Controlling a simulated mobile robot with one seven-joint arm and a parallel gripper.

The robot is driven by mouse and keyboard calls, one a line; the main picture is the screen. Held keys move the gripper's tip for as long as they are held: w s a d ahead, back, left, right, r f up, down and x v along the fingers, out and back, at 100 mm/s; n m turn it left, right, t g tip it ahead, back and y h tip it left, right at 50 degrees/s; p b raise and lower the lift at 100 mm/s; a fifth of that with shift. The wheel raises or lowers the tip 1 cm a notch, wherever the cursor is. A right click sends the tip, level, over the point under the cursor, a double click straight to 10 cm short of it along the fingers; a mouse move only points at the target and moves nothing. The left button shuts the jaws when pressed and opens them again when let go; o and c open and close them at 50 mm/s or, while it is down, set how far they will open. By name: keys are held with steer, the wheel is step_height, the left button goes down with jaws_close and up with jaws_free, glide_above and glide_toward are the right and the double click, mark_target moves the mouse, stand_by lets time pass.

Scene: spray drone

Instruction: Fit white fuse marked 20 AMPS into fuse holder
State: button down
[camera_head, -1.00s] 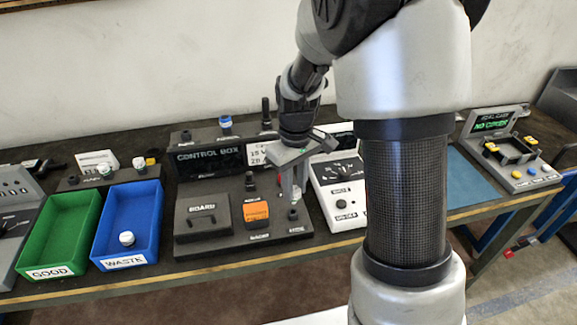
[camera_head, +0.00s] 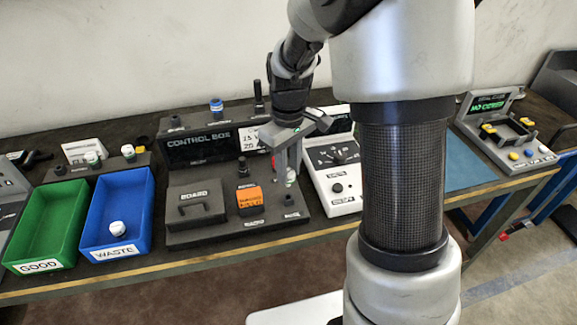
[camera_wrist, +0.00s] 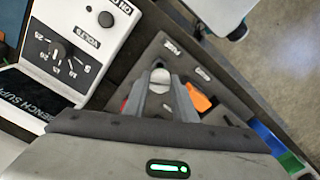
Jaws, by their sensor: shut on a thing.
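My gripper (camera_head: 289,180) is shut on a white fuse (camera_wrist: 160,77), which shows between the two fingers in the wrist view. In the head view only a small pale part of the fuse (camera_head: 291,175) shows between the fingertips, so its marking cannot be read. The dark fuse holder (camera_head: 290,200) stands at the front right of the control box (camera_head: 185,236). The fuse and fingertips are just above and behind it in the head view, apart from it.
The white bench supply (camera_head: 340,190) stands close to the right of my gripper. An orange block (camera_head: 249,199) and a black knob are to its left on the box. A blue WASTE bin (camera_head: 88,225) holds a white-capped fuse (camera_head: 117,228). A green GOOD bin (camera_head: 15,250) looks empty.

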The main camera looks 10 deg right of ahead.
mark_target(289, 172)
steer(key=shift+f+b, duration=0.85)
steer(key=shift+f, duration=0.75)
steer(key=shift+f+b, duration=1.05)
steer(key=shift+f, duration=0.6)
stand_by(0.3)
steer(key=c, duration=1.4)
jaws_free()
steer(key=shift+o, duration=0.2)
step_height(289, 172, up, 18)
steer(key=p, duration=0.2)
steer(key=shift+f, duration=0.25)
